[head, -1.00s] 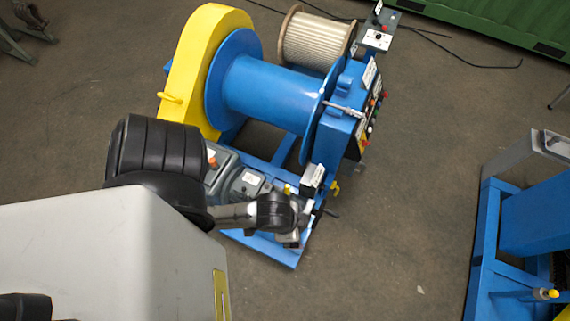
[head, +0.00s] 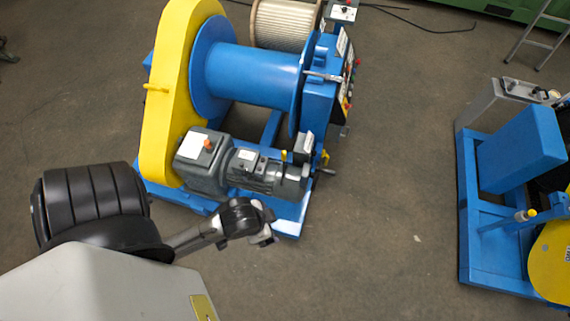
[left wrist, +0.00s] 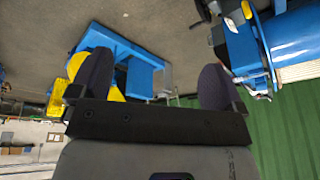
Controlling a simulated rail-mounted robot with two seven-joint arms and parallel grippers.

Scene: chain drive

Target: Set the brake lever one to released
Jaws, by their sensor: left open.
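Which part is brake lever one is not clear to me. A short yellow-tipped lever (head: 284,156) stands by the grey motor (head: 248,170) at the front of the blue winch. Another yellow-tipped lever (head: 528,214) sticks out from the blue machine at the right. Neither is touched by a gripper. My left arm comes in from the lower left, and its end (head: 264,236) is in front of the winch's front edge, apart from the levers. In the left wrist view my left gripper (left wrist: 155,82) has its two dark fingers wide apart, with nothing between them. My right gripper is not in view.
The winch has a blue drum (head: 250,72), a yellow guard (head: 172,100) and a control box (head: 320,98). A second blue frame (head: 480,270) stands at the right. Bare floor (head: 400,170) lies between them. A ladder (head: 542,35) stands at the back right.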

